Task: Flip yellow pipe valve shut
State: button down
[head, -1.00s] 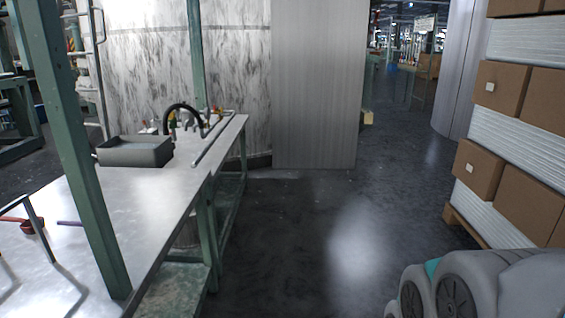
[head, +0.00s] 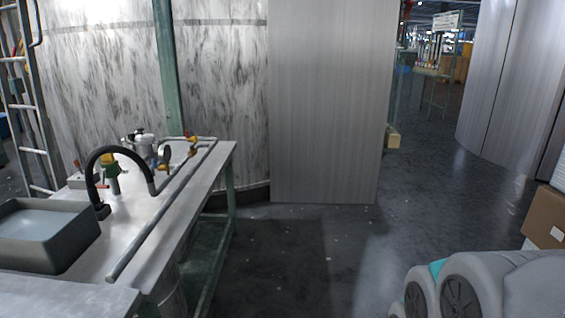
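Small yellow fittings sit among the pipework on the metal bench at the left of the head view. One yellow part (head: 107,160) is at the tap behind the black hose. Another yellow-orange part (head: 163,167) is by the grey pipe, and a red and yellow part (head: 190,138) is at the far end. They are too small to tell which is the yellow pipe valve or how its handle stands. A grey pipe (head: 155,235) runs along the bench's right edge. My gripper is not in view; only grey and teal parts of my arm show at the bottom right.
A dark grey basin (head: 45,262) and a curved black hose (head: 100,155) stand on the bench (head: 118,232). A metal pot (head: 142,143) is behind. A grey panel (head: 325,105) stands beyond. Cardboard boxes (head: 546,215) are at the right edge. The middle floor (head: 300,250) is clear.

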aim_at(195, 137)
jog(key=i+j+u, duration=0.2)
jog(key=i, duration=0.45)
jog(key=i+l+u, duration=0.2)
jog(key=i, duration=0.45)
jog(key=i+l+u, duration=0.1)
jog(key=i+u, duration=0.15)
jog(key=i, duration=0.45)
jog(key=i+j, duration=0.15)
jog(key=i, duration=0.15)
